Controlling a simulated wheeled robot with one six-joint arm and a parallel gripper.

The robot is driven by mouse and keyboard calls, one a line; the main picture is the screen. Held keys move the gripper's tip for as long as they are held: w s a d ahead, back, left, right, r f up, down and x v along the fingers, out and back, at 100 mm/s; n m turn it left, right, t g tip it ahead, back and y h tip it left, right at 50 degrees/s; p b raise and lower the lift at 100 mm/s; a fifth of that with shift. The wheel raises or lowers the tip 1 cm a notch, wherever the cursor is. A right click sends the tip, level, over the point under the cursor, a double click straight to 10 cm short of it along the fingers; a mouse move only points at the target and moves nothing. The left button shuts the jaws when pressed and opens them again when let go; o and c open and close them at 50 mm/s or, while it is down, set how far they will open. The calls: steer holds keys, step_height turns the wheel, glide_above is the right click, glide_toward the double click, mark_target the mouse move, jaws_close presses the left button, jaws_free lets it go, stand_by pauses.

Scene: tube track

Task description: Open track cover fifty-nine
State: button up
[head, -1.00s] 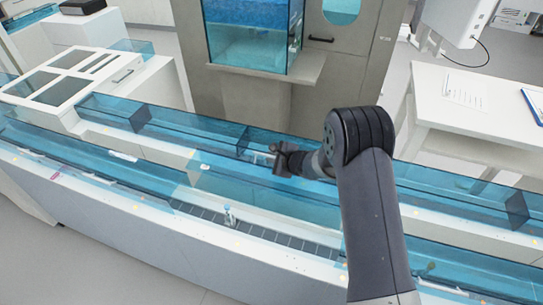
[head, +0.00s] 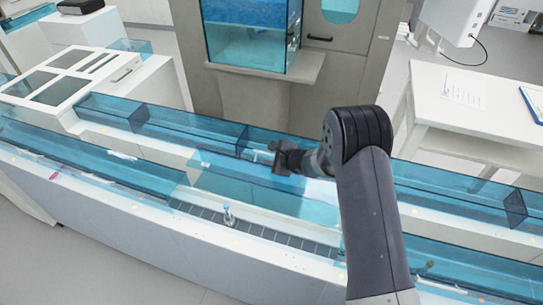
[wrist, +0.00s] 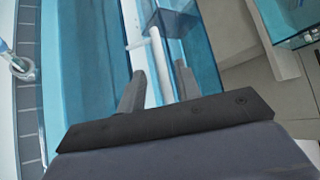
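A clear blue track cover (head: 250,185) lies over the middle stretch of the track, beside the open dark conveyor strip; no number on it is readable. It is probably the blue panel left of my fingers in the wrist view (wrist: 85,60). My gripper (head: 273,158) is over the rear edge of this cover, fingers pointing left. In the wrist view my gripper (wrist: 160,72) has its two fingers apart, with a pale strip visible between them. I cannot tell whether the fingers touch the cover.
A small tube in a holder (head: 229,214) stands on the conveyor strip, also in the wrist view (wrist: 18,62). Blue covers (head: 75,155) continue left and right. A grey cabinet with a blue glass tank (head: 250,40) stands behind; a white table (head: 480,105) is at right.

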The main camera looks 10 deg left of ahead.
steer(key=shift+d, duration=0.1)
steer(key=b+v, duration=0.1)
steer(key=v, duration=0.9)
steer(key=shift+s+d+r, duration=0.15)
steer(key=shift+s+r, duration=0.1)
steer(key=x, duration=1)
steer(key=shift+w+a+f+p, duration=0.2)
steer(key=shift+a+f+p, duration=0.05)
steer(key=shift+p, duration=0.2)
steer(key=shift+d+r, duration=0.1)
